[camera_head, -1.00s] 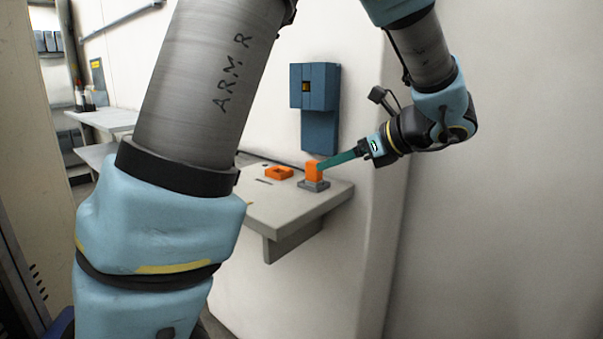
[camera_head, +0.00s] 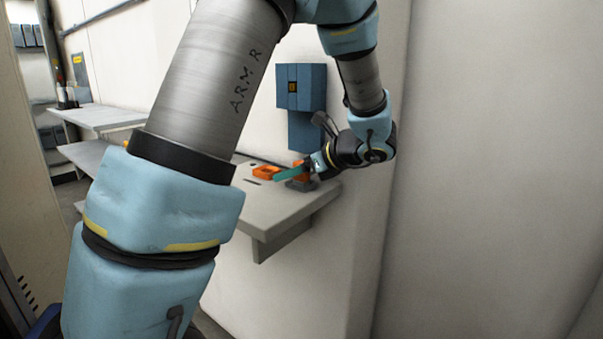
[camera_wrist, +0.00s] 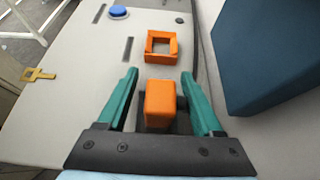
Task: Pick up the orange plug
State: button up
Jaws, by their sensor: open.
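The orange plug (camera_wrist: 160,100) is a block standing upright on a dark grey base (camera_wrist: 147,122) on the shelf, seen in the wrist view. My gripper (camera_wrist: 158,74) is open, with one teal finger on each side of the plug. Small gaps show between the plug and the fingers, most clearly on the left. In the head view my gripper (camera_head: 280,178) is over the shelf and its finger covers most of the plug (camera_head: 300,168).
A square orange frame (camera_wrist: 146,47) lies on the shelf (camera_wrist: 80,100) beyond the plug. A blue button (camera_wrist: 118,12) and a yellow key-like piece (camera_wrist: 38,75) are farther left. A blue wall box (camera_wrist: 270,50) stands close on the right.

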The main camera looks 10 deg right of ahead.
jog(key=shift+c, duration=0.3)
grip_shut()
dwell(0.3)
